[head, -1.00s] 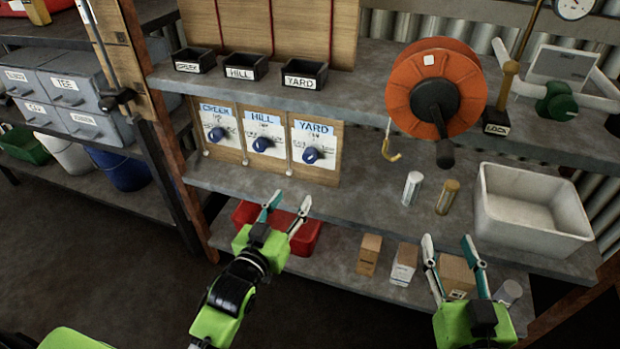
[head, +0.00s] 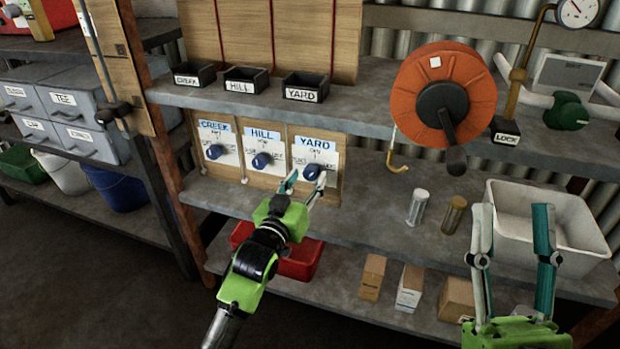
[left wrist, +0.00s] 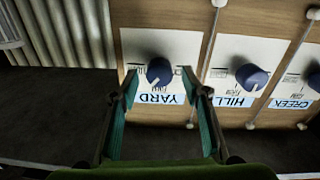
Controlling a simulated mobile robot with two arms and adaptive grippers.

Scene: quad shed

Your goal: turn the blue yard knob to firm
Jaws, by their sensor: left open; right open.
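The blue YARD knob (head: 312,172) is on the rightmost white card of the wooden panel on the middle shelf. My right gripper (head: 513,215) is open and empty, in front of the white bin.
The HILL knob (head: 262,160) and CREEK knob (head: 215,151) sit to the left on the same panel. A red tray (head: 300,265) is below.

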